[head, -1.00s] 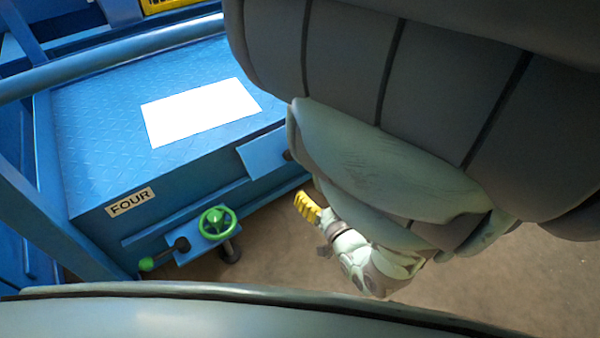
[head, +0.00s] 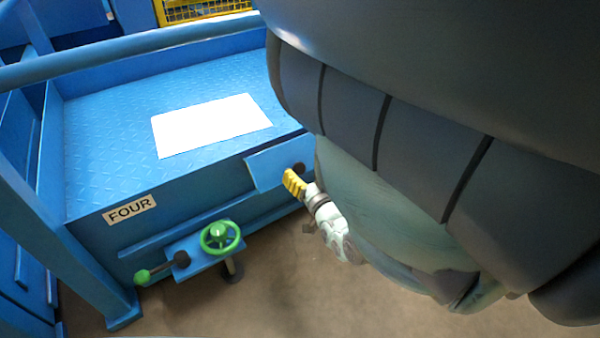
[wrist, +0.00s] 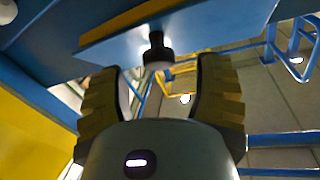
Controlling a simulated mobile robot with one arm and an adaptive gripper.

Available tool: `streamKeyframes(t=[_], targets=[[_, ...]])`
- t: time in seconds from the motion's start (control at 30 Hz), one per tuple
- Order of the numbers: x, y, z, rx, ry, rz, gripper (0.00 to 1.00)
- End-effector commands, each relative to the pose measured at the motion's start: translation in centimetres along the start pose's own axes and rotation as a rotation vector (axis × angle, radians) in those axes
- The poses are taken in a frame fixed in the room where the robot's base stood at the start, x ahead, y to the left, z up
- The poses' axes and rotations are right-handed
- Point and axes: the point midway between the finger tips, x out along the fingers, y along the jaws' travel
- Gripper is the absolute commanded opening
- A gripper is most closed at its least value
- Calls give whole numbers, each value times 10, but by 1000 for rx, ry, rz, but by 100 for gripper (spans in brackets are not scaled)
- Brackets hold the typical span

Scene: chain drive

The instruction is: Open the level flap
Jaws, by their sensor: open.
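The level flap looks to be the small blue plate (head: 265,168) on the side of the blue box marked FOUR. A dark knob (head: 298,167) sits at its right end. In the wrist view a blue panel (wrist: 215,28) spans the top, with a black knob (wrist: 157,50) hanging from it. My gripper (head: 294,183) has yellow fingers and is just in front of the plate, close to the knob. In the wrist view my gripper (wrist: 158,72) is open, with the knob between and slightly beyond the fingertips. No contact can be made out.
A green handwheel (head: 220,237) and a green-tipped lever (head: 143,276) stick out from the box's lower front. A blue rail (head: 130,45) crosses above the platform (head: 100,120). The brown floor (head: 200,310) in front is clear. My arm hides much of the right side.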

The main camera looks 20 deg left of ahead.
Motion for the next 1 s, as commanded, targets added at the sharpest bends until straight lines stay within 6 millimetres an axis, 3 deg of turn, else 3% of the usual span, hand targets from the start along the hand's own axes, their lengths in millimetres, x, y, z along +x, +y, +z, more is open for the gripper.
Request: streamKeyframes(t=[0.23,0.6,0.63,1.0], targets=[[26,1,2,0,2,1,65],[31,1,0,0,-1,2,65],[31,1,0,0,-1,2,68],[31,1,0,0,-1,2,30]])
